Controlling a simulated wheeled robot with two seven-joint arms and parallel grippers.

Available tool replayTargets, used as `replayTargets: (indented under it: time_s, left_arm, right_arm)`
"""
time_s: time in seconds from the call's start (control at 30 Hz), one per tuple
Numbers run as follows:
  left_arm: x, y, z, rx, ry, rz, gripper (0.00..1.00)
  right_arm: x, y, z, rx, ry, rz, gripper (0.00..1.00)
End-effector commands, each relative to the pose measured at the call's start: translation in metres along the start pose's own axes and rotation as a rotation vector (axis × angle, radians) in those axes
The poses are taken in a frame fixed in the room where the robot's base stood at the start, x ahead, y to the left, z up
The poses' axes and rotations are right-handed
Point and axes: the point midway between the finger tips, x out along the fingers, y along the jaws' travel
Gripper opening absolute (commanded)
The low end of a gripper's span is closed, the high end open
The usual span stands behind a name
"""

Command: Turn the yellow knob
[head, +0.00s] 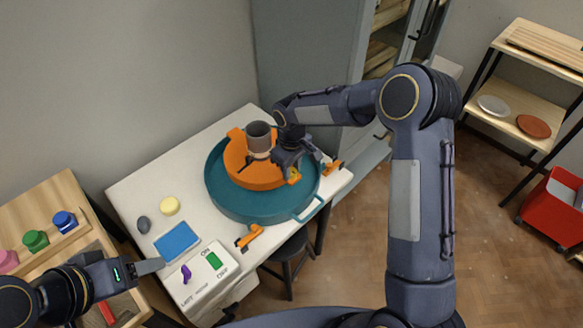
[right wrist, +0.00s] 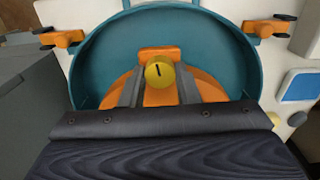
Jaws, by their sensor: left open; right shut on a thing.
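The yellow knob (right wrist: 160,74) is round with a short black mark on its face. In the right wrist view it sits in front of an orange block on the orange wheel disc (right wrist: 205,86). My right gripper (right wrist: 159,88) has a finger on each side of the knob and is shut on it. In the head view my right gripper (head: 292,168) is low over the right side of the orange disc (head: 238,159) and hides most of the knob area. My left gripper (head: 150,267) is open and empty beside the control panel.
Orange clamps (head: 249,236) are at the basin's edge.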

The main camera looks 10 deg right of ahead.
Motion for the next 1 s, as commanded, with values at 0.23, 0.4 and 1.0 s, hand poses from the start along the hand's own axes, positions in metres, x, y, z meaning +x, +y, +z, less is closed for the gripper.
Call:
replayTargets:
  time_s: [0.23, 0.4, 1.0]
  left_arm:
    - [0.000, 0.000, 0.000, 0.000, 0.000, 0.000, 0.58]
    - [0.000, 0.000, 0.000, 0.000, 0.000, 0.000, 0.58]
    - [0.006, -0.003, 0.003, 0.000, 0.000, 0.000, 0.58]
  right_arm:
    - [-0.001, 0.000, 0.000, 0.001, 0.002, 0.001, 0.51]
    - [0.000, 0.000, 0.000, 0.002, 0.001, 0.000, 0.51]
    - [-0.069, 0.000, -0.001, 0.002, 0.004, 0.001, 0.51]
